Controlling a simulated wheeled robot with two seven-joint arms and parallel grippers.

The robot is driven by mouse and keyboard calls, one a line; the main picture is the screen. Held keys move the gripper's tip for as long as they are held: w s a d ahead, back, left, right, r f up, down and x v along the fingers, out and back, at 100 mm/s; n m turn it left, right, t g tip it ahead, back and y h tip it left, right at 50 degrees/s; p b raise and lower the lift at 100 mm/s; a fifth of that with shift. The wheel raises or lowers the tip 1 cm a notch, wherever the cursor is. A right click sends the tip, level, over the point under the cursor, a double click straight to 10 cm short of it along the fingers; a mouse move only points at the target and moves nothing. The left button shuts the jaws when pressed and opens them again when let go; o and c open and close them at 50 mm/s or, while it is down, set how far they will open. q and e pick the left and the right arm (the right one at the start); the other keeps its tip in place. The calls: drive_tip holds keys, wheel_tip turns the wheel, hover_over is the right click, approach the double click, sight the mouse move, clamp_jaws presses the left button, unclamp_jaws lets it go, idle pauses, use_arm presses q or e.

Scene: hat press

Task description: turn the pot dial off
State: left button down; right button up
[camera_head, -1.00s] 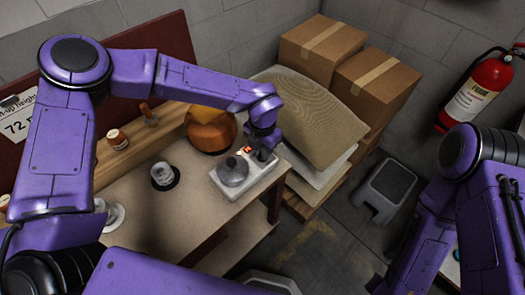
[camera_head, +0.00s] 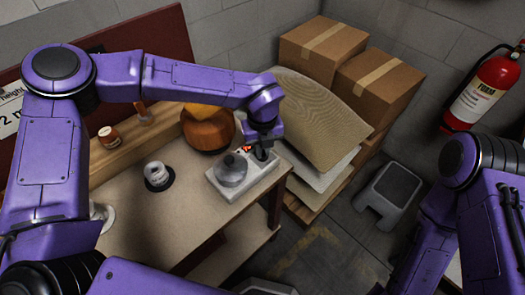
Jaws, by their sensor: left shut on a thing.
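The pot (camera_head: 232,170) is a small grey lidded pot on a white base unit (camera_head: 228,194) near the table's right end. My left gripper (camera_head: 262,153) points down at the right part of the base, next to a small lit red-orange display (camera_head: 247,148). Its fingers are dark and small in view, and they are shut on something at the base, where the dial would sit. The dial itself is hidden by the gripper. My right arm shows at the right edge, but its gripper is out of the picture.
An orange-brown rounded object (camera_head: 208,128) stands behind the pot. A small jar (camera_head: 156,173) sits on a dark round mat to the left. Stacked sacks (camera_head: 318,115) and cardboard boxes (camera_head: 376,85) stand to the right. A grey step stool (camera_head: 388,194) is on the floor.

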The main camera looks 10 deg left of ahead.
use_arm(q)
drive_tip(key=n+b, duration=0.2)
drive_tip(key=n, duration=0.1)
drive_tip(key=shift+n+b, duration=0.5)
drive_tip(key=shift+n, duration=0.6)
drive_tip(key=shift+r, duration=0.1)
drive_tip(key=c, duration=1.2)
unclamp_jaws()
drive_tip(key=shift+o, duration=0.2)
wheel_tip(320, 180, up, 10)
drive_tip(key=b, duration=0.1)
drive_tip(key=shift+r, duration=0.25)
drive_tip(key=shift+f, duration=0.1)
